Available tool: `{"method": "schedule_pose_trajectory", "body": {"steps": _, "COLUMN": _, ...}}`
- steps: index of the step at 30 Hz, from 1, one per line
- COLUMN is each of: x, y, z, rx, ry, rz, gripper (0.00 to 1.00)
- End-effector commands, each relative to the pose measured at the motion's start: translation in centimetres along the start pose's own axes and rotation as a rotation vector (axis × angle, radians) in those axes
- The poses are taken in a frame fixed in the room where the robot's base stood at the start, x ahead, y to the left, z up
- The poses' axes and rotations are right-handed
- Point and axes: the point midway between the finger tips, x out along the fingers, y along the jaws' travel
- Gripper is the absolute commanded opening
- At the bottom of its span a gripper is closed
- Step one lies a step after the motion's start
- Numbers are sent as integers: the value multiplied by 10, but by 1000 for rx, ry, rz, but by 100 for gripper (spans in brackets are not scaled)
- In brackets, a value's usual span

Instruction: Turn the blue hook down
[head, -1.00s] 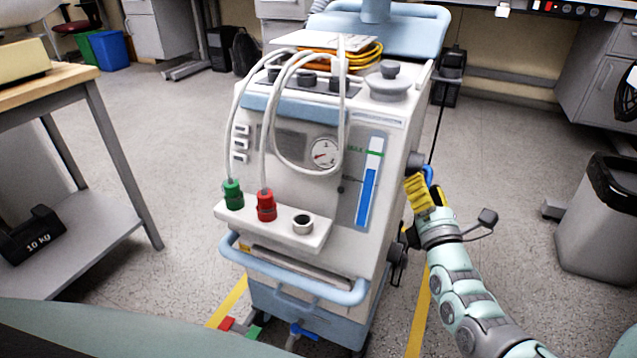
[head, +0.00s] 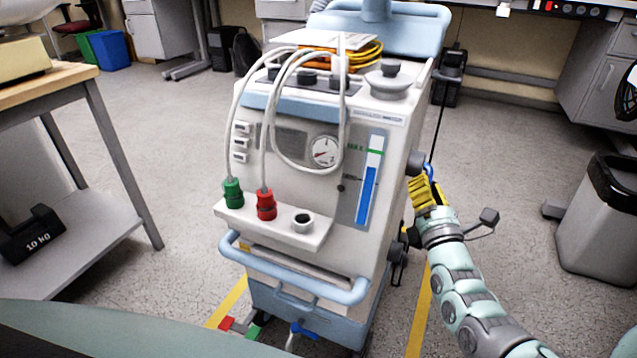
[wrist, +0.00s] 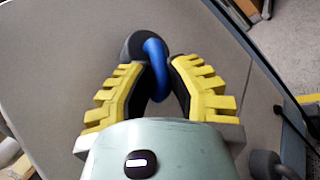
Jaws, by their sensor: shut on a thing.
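The blue hook (wrist: 155,65) is on the side panel of the pump cart, at a round dark mount (wrist: 137,48) in the wrist view. Its curved blue part runs down between the yellow fingers of my gripper (wrist: 158,85). The fingers are closed in on the hook near their tips. In the head view my gripper (head: 426,192) is at the cart's right side, and only a small bit of blue (head: 429,170) shows just above it. The rest of the hook is hidden there by the gripper and cart.
The white and blue pump cart (head: 300,190) stands left of my arm. A dark knob (head: 415,162) sticks out of its right side near the gripper. A grey bin (head: 598,225) stands at the right, with free floor between.

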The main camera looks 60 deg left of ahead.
Motion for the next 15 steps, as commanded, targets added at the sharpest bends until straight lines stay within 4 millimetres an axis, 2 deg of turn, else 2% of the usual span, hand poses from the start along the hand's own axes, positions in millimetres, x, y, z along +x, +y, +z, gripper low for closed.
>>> {"method": "schedule_pose_trajectory", "body": {"steps": 3, "x": 1, "y": -7, "z": 2, "rx": -12, "ry": -32, "rz": 13, "gripper": 0}}
{"method": "schedule_pose_trajectory", "body": {"steps": 15, "x": 3, "y": -9, "z": 7, "rx": -44, "ry": -91, "rz": 64, "gripper": 0}}
